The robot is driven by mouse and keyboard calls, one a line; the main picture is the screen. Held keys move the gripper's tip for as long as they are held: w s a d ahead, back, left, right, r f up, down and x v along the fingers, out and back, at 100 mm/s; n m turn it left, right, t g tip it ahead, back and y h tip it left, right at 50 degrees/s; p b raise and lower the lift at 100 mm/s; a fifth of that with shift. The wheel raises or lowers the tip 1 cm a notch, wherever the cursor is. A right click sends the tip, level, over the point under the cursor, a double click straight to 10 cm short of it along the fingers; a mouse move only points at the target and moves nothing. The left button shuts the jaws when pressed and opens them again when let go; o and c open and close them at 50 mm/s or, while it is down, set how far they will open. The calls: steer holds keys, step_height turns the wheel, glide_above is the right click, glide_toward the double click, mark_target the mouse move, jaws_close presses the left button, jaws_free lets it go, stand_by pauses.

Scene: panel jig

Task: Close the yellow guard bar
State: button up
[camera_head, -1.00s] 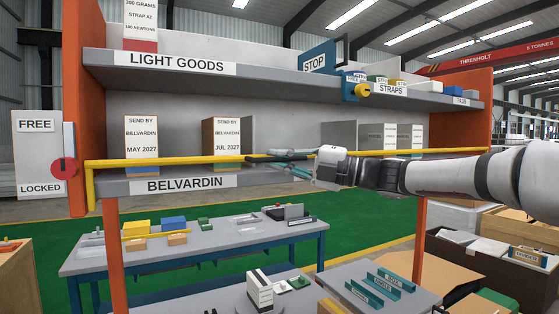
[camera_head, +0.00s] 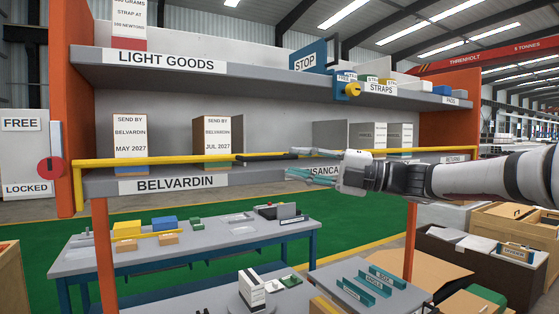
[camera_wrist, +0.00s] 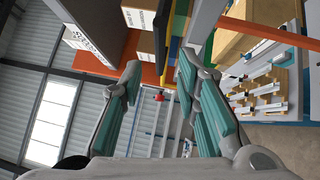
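The yellow guard bar (camera_head: 180,160) runs level across the front of the lower shelf in the head view, with its left end bent down near the left orange post. A black section (camera_head: 265,157) shows near its middle.
The lower shelf (camera_head: 105,185) holds boxes, including one marked May 2027 (camera_head: 130,141). A STOP sign (camera_head: 308,60) stands above. A work table (camera_head: 75,262) with small parts stands below.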

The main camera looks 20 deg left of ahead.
steer(key=d, duration=0.5)
steer(key=shift+w+f, duration=0.25)
steer(key=shift+f, duration=0.05)
steer(key=s+d+f+n+t+h, duration=0.1)
steer(key=s+d+f+n+h, duration=0.1)
steer(key=s+f+n+h, duration=0.4)
steer(key=s+d+f+n+t+h, duration=0.1)
steer(key=s+d+f+n+h, duration=0.25)
steer(key=s+f+n, duration=0.4)
steer(key=s+d+f+n+t+h, duration=0.1)
steer(key=s+d+f+n+h, duration=0.2)
steer(key=s+d+n, duration=0.2)
steer(key=s+d+f+n+t+h, duration=0.2)
steer(key=s+d+n, duration=0.4)
steer(key=d, duration=0.6)
steer(key=s+d+f+n+t+h, duration=0.2)
steer(key=s+d+n+h, duration=0.3)
steer(key=d+n, duration=0.4)
steer(key=shift+s+f+b, duration=0.4)
steer(key=shift+s+f, duration=0.15)
steer(key=shift+f, duration=0.25)
